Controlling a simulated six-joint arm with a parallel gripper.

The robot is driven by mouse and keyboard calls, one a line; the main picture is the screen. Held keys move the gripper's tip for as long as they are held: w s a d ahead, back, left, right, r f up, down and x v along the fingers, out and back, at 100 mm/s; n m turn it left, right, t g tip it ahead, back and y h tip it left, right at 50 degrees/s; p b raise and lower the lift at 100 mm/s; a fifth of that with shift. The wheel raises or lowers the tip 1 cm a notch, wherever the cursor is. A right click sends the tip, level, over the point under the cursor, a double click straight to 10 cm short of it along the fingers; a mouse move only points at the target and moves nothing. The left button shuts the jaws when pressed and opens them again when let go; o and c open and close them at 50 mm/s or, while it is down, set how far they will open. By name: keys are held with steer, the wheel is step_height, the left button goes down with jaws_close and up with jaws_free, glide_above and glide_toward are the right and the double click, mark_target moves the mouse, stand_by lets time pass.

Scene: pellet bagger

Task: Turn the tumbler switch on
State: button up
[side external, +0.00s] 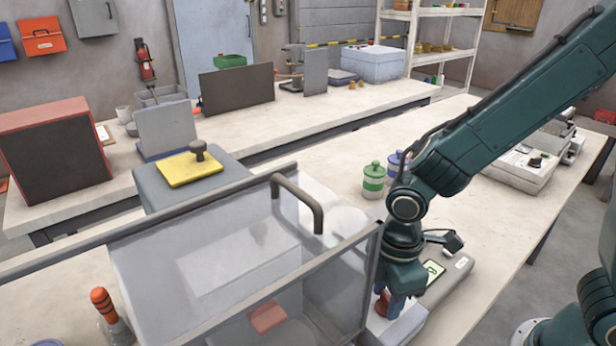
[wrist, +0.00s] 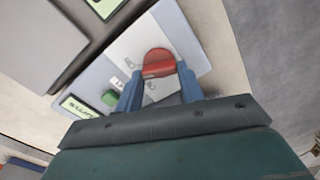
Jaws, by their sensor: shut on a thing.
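The tumbler switch appears as a round red knob (wrist: 158,60) on a white plate of a light grey panel (wrist: 120,130) in the wrist view. My gripper (wrist: 158,82) has its two blue fingers on either side of the knob and is shut on it. A bit of the red knob (side external: 381,303) shows beside the fingers there. Small dark marks are printed near the knob; which mark it is turned to I cannot tell.
A green button (wrist: 109,97) and a small lit display (wrist: 85,111) sit left of the knob. A clear-lidded box (side external: 230,260) with a bar handle stands close left of my gripper. Green and blue-lidded jars (side external: 374,180) stand behind.

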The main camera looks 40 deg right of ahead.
mark_target(386, 299)
steer(key=shift+m, duration=0.8)
steer(key=o, duration=1)
steer(key=shift+r, duration=0.15)
step_height(386, 299, up, 14)
steer(key=shift+f, duration=0.2)
